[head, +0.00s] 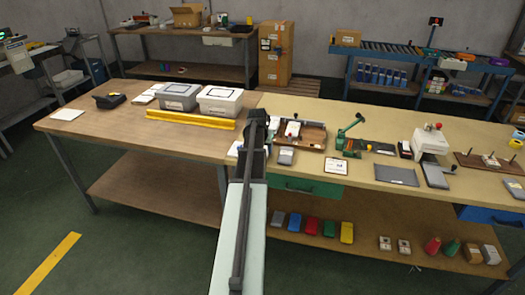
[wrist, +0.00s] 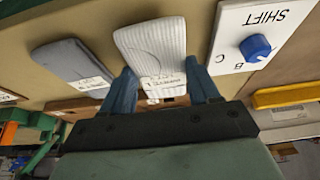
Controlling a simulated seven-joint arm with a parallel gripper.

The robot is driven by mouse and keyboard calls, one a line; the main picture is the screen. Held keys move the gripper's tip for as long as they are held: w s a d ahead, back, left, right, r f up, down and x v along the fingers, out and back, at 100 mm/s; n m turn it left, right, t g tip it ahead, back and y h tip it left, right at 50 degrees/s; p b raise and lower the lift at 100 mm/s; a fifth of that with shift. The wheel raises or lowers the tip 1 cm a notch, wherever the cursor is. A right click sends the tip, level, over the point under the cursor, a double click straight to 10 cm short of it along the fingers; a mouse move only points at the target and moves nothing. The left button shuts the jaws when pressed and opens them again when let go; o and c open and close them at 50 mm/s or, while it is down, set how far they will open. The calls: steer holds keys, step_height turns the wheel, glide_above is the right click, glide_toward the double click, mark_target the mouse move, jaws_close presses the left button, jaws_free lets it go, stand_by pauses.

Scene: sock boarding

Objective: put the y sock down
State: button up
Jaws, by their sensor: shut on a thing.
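A white, ribbed sock (wrist: 152,42) lies between the two blue fingers of my gripper (wrist: 163,78) in the wrist view. The fingers are shut on it near its labelled end; the small label is upside down and too blurred to read surely. I cannot tell whether the sock touches the tan bench top (wrist: 200,12). In the head view my own arm hides the gripper and the white sock. A grey, labelled piece (wrist: 72,62) lies apart from it, to the left in the wrist view; it also shows in the head view (head: 286,156).
A white SHIFT panel with a blue knob (wrist: 257,47) lies close to the right finger in the wrist view. A yellow rail (head: 190,119) and two lidded boxes (head: 219,102) stand left of my arm. A wooden tray (head: 312,138) and a green press (head: 350,131) stand to the right.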

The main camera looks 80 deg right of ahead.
step_height(320, 180, up, 8)
steer(key=shift+f, duration=0.2)
steer(key=shift+r, duration=0.3)
step_height(320, 180, up, 4)
glide_above(293, 128)
steer(key=a, duration=0.2)
steer(key=shift+d+f, duration=0.15)
steer(key=shift+f, duration=2.15)
steer(key=shift+d+f, duration=0.1)
steer(key=shift+f, duration=2.2)
steer(key=shift+f, duration=0.15)
steer(key=o, duration=1)
